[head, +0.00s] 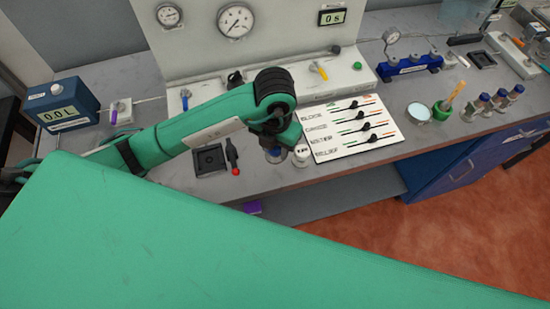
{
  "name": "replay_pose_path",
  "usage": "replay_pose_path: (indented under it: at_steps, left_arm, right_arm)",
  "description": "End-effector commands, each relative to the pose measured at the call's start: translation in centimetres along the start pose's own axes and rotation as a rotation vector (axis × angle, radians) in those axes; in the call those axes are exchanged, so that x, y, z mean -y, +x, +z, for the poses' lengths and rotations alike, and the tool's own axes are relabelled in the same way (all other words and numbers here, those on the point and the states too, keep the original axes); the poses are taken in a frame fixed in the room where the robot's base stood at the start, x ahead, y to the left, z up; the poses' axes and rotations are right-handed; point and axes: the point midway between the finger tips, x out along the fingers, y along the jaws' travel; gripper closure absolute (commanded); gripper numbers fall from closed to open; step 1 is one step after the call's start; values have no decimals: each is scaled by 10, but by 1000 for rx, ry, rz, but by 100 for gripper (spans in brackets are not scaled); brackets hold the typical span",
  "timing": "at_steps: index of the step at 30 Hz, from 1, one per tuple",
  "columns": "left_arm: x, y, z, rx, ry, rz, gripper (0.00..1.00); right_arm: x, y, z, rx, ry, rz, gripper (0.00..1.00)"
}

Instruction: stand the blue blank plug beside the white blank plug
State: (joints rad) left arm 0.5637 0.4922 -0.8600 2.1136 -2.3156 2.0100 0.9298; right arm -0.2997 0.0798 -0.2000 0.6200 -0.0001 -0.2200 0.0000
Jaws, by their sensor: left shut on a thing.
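My left gripper (273,146) points down over the front part of the bench, left of the white panel. Its fingers are small and partly hidden by my own wrist. It is shut on the blue blank plug (274,156), which shows as a small dark blue piece below the wrist. The white blank plug (302,157) stands upright on the bench just right of it, close to the panel's left edge. I cannot tell whether the blue plug touches the bench. My right gripper is not in view.
The white panel (345,152) with black levers lies right of the plugs. A black square tray (209,161) and a red-tipped black tool (233,155) lie to the left. The gauge board (235,60) stands behind. Several blue-capped bottles (500,97) stand far right.

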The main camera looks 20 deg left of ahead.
Motion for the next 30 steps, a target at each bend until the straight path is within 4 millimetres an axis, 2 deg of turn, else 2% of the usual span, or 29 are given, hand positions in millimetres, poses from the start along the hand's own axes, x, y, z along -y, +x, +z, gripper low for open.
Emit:
replay_pose_path:
  at_steps: [8, 15, 28, 29, 30]
  left_arm:
    - [0, 25, 0, -2, -3, 1, 88]
    - [0, 58, 0, -1, -2, 1, 88]
    - [0, 67, 0, 1, 0, 1, 88]
    - [0, 65, 0, 1, 0, 1, 57]
    - [0, 65, 0, 1, 0, 1, 49]
  right_arm:
    - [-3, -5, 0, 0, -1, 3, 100]
    - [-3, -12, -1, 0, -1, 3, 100]
    - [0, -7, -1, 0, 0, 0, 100]
    - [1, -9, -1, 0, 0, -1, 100]
    - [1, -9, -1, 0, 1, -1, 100]
